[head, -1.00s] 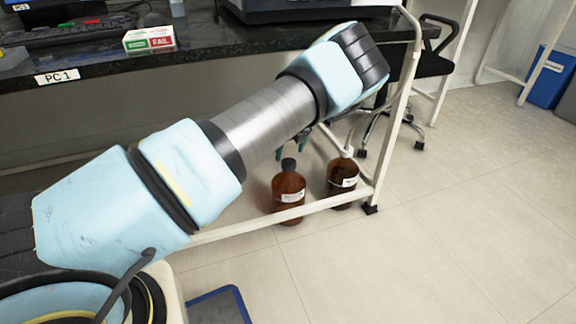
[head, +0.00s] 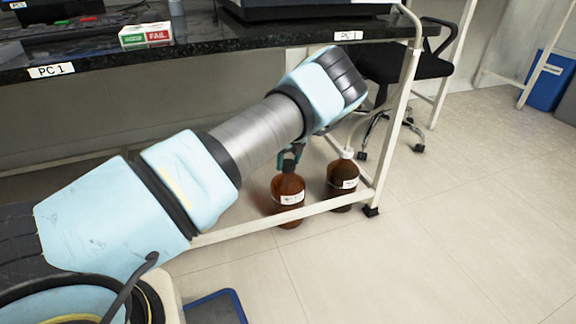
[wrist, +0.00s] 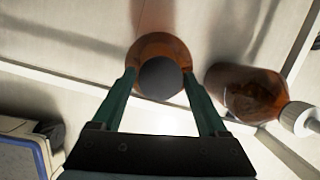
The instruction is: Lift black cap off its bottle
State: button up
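A brown bottle (head: 287,197) with a white label stands upright on the floor under the bench. Its black cap (wrist: 160,78) shows from above in the wrist view, near the tips of my green fingers. My gripper (wrist: 159,76) has one finger on each side of the cap, with what looks like a narrow gap on both sides. In the head view my gripper (head: 290,157) is at the bottle's top and hides most of the cap. The cap is still on the bottle.
A second brown bottle (head: 342,183) with a white cap (wrist: 298,117) stands close on the right. A pale frame rail (head: 320,203) runs in front of both bottles. A black chair (head: 405,64) stands behind at right.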

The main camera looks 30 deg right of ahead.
jog(key=c, duration=0.9)
jog(key=shift+r, duration=0.15)
